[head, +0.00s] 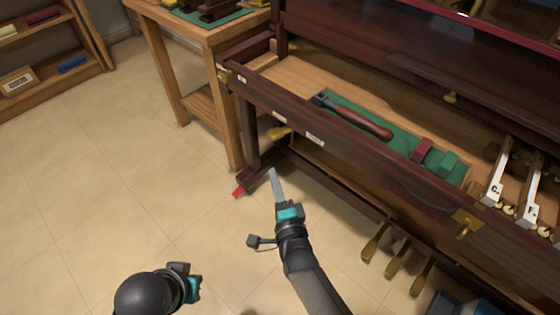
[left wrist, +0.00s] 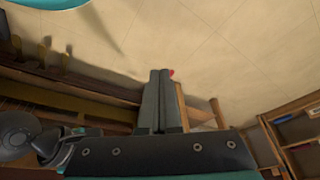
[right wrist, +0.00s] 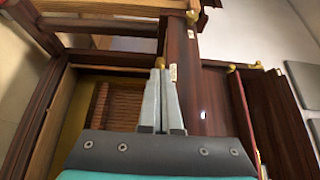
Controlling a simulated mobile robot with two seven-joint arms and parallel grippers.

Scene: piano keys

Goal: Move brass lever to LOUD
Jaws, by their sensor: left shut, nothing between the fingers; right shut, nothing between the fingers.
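The brass lever (head: 279,133) sticks out from the dark wooden front rail of the piano, between two small pale labels (head: 275,115) and (head: 315,138); their lettering is too small to read. In the right wrist view a bit of brass (right wrist: 160,62) shows just past the fingertips. My right gripper (head: 272,171) is shut and empty, pointing up at the rail, below the lever in the head picture. Contact with the lever cannot be made out. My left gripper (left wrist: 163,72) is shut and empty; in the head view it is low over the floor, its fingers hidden.
A hammer (head: 355,118) and red and green blocks lie on a green mat inside the open piano. Brass pedals (head: 395,262) are at lower right, a brass knob (head: 466,222) is on the rail. A wooden table (head: 190,70) stands behind. The floor at left is clear.

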